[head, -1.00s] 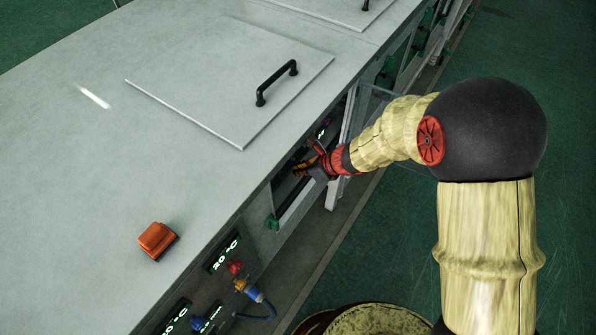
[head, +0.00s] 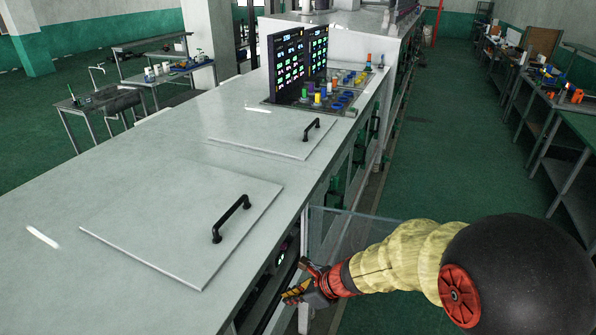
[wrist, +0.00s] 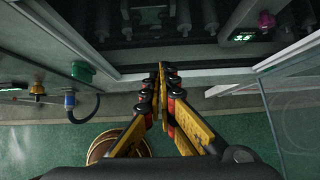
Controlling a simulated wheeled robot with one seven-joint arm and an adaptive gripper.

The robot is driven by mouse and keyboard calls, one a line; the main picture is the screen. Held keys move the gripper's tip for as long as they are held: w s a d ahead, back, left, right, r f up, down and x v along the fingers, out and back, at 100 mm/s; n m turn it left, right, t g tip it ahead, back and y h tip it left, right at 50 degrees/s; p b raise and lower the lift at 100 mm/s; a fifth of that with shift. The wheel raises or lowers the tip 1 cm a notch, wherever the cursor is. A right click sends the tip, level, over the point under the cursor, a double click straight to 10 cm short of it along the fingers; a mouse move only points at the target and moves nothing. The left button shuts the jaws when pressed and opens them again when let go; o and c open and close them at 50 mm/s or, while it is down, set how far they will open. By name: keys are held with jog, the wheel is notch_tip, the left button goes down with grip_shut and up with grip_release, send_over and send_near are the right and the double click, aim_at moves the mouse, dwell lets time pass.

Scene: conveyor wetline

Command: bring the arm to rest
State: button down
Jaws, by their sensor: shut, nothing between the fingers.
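My gripper (head: 294,293) is at the side of the long grey machine (head: 130,165), just below the edge of its top, in the head view. Its orange and black fingers (wrist: 160,75) are together and hold nothing in the wrist view. The arm reaches in from the lower right of the head view. In the wrist view the fingertips are close to the machine's lower frame, with dark rollers (wrist: 75,20) behind it; I cannot tell whether they touch.
A clear glass door (head: 350,222) stands open beside my forearm; it also shows in the wrist view (wrist: 290,90). Lids with black handles (head: 231,218) lie on the machine top. A control panel (head: 300,65) stands farther back. The green aisle is clear; benches line its right side.

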jog(key=s+d+r+n+g+h+b, duration=0.1)
jog(key=s+d+n+g, duration=0.1)
jog(key=s+n, duration=0.45)
jog(key=s+d+r+n+g+h+b, duration=0.1)
jog(key=s+d+n, duration=0.2)
jog(key=s+n, duration=0.35)
jog(key=s+d+r+n+t+h+b, duration=0.2)
jog(key=s+d+r+n+b, duration=0.2)
jog(key=d, duration=0.4)
jog(key=s+d+r+n+t+h+b, duration=0.3)
jog(key=d+r+n+b, duration=0.2)
jog(key=d, duration=0.4)
jog(key=shift+s+r+n, duration=0.3)
jog(key=shift+s+n, duration=0.05)
jog(key=shift+n, duration=0.15)
